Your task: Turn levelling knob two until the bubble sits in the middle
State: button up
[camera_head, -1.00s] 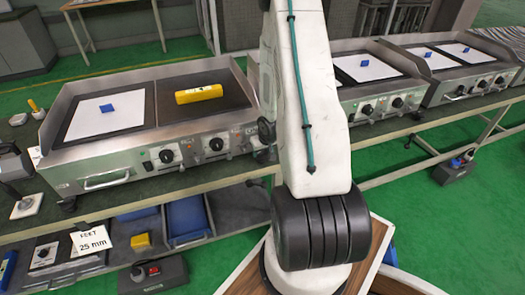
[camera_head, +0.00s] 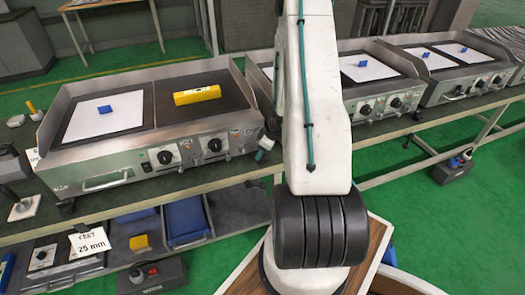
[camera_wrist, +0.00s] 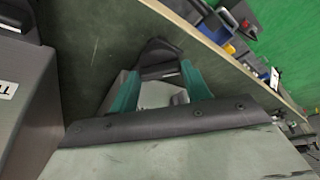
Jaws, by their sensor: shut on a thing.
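A yellow spirit level (camera_head: 197,95) lies on the dark right half of the near steel hotplate unit (camera_head: 100,161). Its bubble is too small to read. In the wrist view, my gripper's teal fingers (camera_wrist: 158,84) reach to a dark knob-like part (camera_wrist: 158,58) and are shut on it. The fingers stand apart with the part across their tips. In the head view, part of my gripper (camera_head: 264,148) shows at the unit's front right corner, beside my arm. The arm hides the rest of that corner. I cannot read any number on the knob.
A white sheet (camera_head: 92,122) with a blue block (camera_head: 104,109) lies on the unit's left half. Front dials (camera_head: 165,157) sit left of my gripper. More hotplate units stand to the right. A lower shelf holds a blue tray (camera_head: 187,220) and a "FEET 25 mm" card (camera_head: 90,242).

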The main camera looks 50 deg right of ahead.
jog(key=shift+n, duration=0.3)
jog(key=o, duration=1)
jog(key=v, duration=0.7)
jog(key=shift+s+r, duration=0.2)
jog(key=shift+r, duration=0.15)
jog(key=shift+d, duration=0.15)
